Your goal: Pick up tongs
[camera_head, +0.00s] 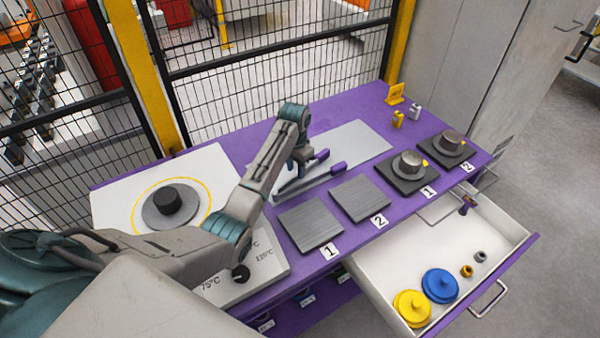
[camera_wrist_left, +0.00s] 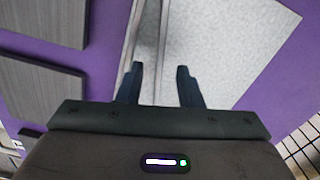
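The tongs (camera_head: 307,182) lie on a light grey mat (camera_head: 362,142) on the purple table, with two purple handles at their right end and grey arms running left. My left gripper (camera_head: 297,170) is over the tongs, near the handles, and hides part of them. In the left wrist view its two fingers (camera_wrist_left: 160,72) are apart, with a thin grey strip of the tongs (camera_wrist_left: 163,40) running between them. Nothing is seen clamped. Whether the fingertips touch the tongs, I cannot tell. My right gripper is not in view.
Two dark square plates (camera_head: 310,224) lie in front of the mat. Two more on the right carry metal round parts (camera_head: 409,163). A heater panel with a disc (camera_head: 170,206) is on the left. An open drawer (camera_head: 500,250) holds yellow and blue discs. A mesh fence stands behind.

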